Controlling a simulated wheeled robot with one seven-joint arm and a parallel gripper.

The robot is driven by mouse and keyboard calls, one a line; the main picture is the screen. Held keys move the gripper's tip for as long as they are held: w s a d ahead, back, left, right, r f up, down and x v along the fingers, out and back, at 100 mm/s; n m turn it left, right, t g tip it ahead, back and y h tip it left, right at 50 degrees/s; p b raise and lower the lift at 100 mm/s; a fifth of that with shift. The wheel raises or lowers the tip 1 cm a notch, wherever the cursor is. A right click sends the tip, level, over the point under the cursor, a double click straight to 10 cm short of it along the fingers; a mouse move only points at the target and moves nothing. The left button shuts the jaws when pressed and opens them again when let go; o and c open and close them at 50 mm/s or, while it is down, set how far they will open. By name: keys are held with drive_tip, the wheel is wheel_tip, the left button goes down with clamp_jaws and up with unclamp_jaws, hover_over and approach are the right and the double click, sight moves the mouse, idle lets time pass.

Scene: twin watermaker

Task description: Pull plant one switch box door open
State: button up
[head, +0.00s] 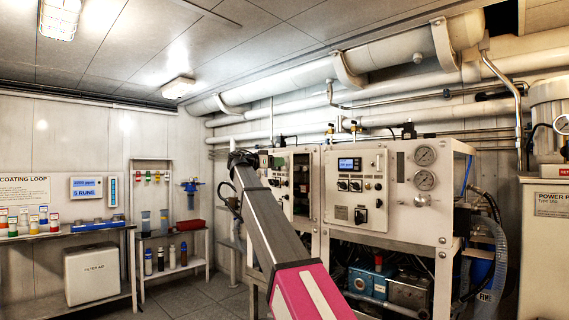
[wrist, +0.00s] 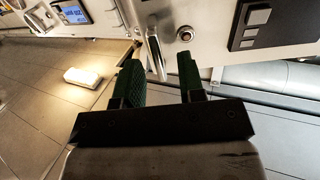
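In the wrist view my gripper (wrist: 161,62) is open, with its two dark green fingers apart. A silver bar handle (wrist: 155,48) on a pale panel shows between the fingertips. I see no finger closed on it and cannot tell how deep it sits between them. A round lock or button (wrist: 185,33) is just right of the handle. In the head view my arm reaches to the left white cabinet (head: 300,207), and the gripper end is small and hard to make out near its left side. The right white cabinet (head: 340,192) has a display, switches and gauges. I cannot tell which door belongs to plant one.
The wrist view also shows a blue display (wrist: 73,15), a black switch block (wrist: 257,22) and a lit lamp (wrist: 90,77). In the head view, shelves with bottles (head: 172,268) and a bench (head: 90,300) stand left. A hose (head: 497,260) hangs at right. Some floor (head: 205,295) is clear.

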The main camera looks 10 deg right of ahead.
drive_tip(key=v, duration=0.9)
drive_tip(key=x, duration=1.1)
drive_tip(key=shift+d+r, duration=0.15)
